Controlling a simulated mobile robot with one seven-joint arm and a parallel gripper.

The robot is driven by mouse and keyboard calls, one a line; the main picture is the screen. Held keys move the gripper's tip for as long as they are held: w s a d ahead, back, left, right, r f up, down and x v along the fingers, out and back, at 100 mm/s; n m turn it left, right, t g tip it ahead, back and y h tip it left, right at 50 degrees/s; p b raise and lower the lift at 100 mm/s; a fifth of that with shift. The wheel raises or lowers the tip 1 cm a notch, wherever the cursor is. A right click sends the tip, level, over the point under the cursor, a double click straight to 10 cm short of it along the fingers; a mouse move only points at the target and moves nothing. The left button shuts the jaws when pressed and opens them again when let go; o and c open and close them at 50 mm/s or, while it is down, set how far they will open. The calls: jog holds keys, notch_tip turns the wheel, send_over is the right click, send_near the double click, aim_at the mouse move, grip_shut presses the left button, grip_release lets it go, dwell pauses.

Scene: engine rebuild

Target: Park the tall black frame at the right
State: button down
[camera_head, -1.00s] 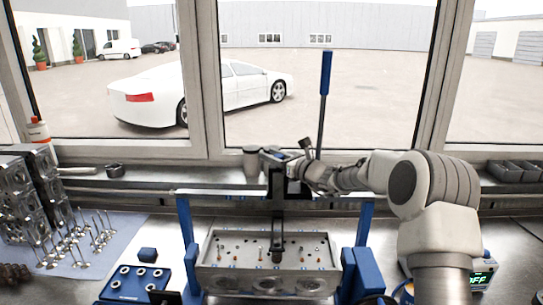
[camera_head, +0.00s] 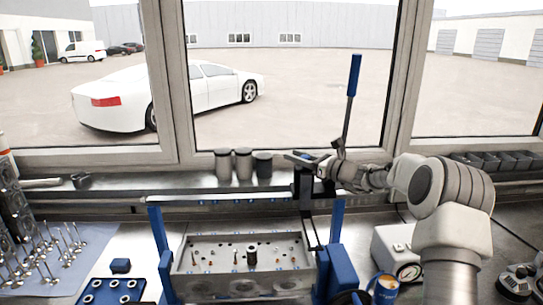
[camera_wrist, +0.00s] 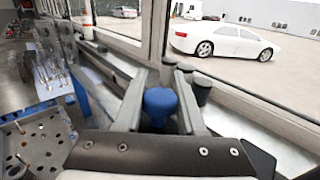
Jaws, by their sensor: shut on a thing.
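The tall black frame (camera_head: 306,200) stands upright on the cross rail (camera_head: 225,200), right of the rail's middle and short of the right blue post (camera_head: 336,222). A dark rod with a blue handle (camera_head: 354,75) rises behind my arm. My gripper (camera_head: 312,165) is at the frame's top. In the wrist view its fingers (camera_wrist: 162,92) are shut around a rounded blue knob (camera_wrist: 159,106). The grey cylinder head (camera_head: 225,268) lies below the rail, with a dark round part (camera_head: 251,255) standing on it. My gripper and wrist hide part of the frame's top.
Right of the right post are a white gauge box (camera_head: 398,250) and a blue mug (camera_head: 385,288). Valves (camera_head: 45,255) stand at the left beside a blue tray (camera_head: 112,290).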

jog(key=d, duration=0.5)
jog(key=shift+d, duration=0.1)
jog(key=c, duration=0.5)
grip_release()
jog(key=shift+d, duration=0.1)
jog(key=b+v, duration=0.3)
jog(key=v, duration=1.4)
jog(key=shift+s+d+r, duration=0.1)
jog(key=shift+s+r, duration=0.05)
